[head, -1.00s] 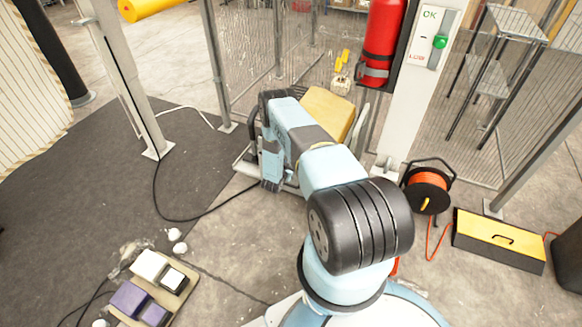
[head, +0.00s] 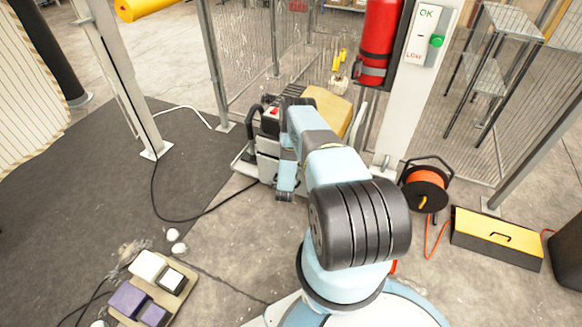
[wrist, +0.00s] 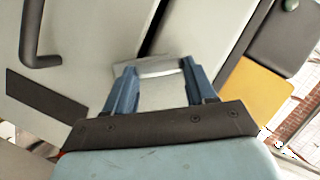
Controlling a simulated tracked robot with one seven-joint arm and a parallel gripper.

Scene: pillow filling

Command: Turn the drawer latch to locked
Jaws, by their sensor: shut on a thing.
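In the wrist view, my gripper (wrist: 155,75) has its two blue fingers closed on a pale grey latch (wrist: 150,68). The latch is a flat bar lying nearly level in the picture, by the lower end of a dark gap between two light grey panels (wrist: 95,40). The fingers and the gripper body cover part of it, and I cannot tell its lock setting. In the head view, a grey machine (head: 267,147) with a red button stands beyond my arm. My arm hides the latch and gripper there.
A black handle (wrist: 38,40) is on the left panel in the wrist view, with a yellow part (wrist: 255,92) to the right. In the head view, a cable reel (head: 426,190) and yellow-topped box (head: 497,238) stand right. A pad of blocks (head: 150,290) lies front left.

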